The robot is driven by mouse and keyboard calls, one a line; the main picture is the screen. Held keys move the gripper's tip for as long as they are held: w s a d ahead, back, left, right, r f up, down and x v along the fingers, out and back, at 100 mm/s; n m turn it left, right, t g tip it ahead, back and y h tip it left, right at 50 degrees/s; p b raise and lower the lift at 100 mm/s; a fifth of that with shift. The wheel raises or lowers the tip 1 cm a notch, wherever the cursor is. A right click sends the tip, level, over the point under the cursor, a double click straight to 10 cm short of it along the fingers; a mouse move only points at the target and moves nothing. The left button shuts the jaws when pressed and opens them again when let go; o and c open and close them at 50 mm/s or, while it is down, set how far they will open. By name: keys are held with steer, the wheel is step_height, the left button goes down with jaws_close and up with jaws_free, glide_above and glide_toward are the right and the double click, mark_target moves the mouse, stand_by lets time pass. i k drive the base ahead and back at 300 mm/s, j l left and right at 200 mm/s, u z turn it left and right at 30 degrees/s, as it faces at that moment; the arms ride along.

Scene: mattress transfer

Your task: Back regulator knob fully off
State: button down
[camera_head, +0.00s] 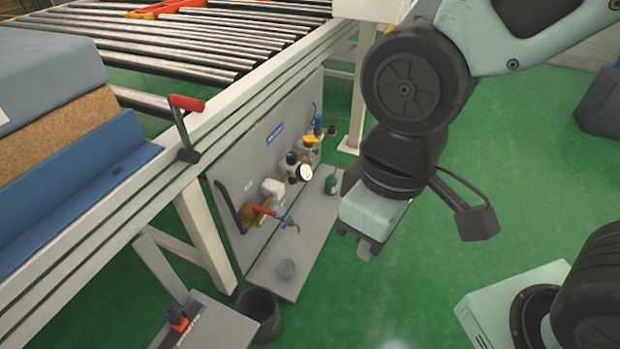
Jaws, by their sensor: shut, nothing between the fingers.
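An air regulator assembly (307,155) is mounted on a grey panel under the roller conveyor. It carries a round white gauge (304,172). A small black knob (291,158) shows at its left; I cannot tell whether this is the regulator knob or how far it is turned. My gripper (366,252) points down, to the right of the panel and apart from the regulator. Its fingers are small and partly hidden by the pale green housing; they are shut and empty.
A green bottle (331,183) stands on the shelf (308,250). A black bucket (260,312) is on the floor.

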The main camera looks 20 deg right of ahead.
mark_target(292, 157)
steer(key=i+j+u, duration=0.15)
steer(key=u, duration=0.25)
steer(key=i+u, duration=0.35)
steer(key=i+j+u, duration=0.1)
steer(key=i+u, duration=0.3)
steer(key=k, duration=0.1)
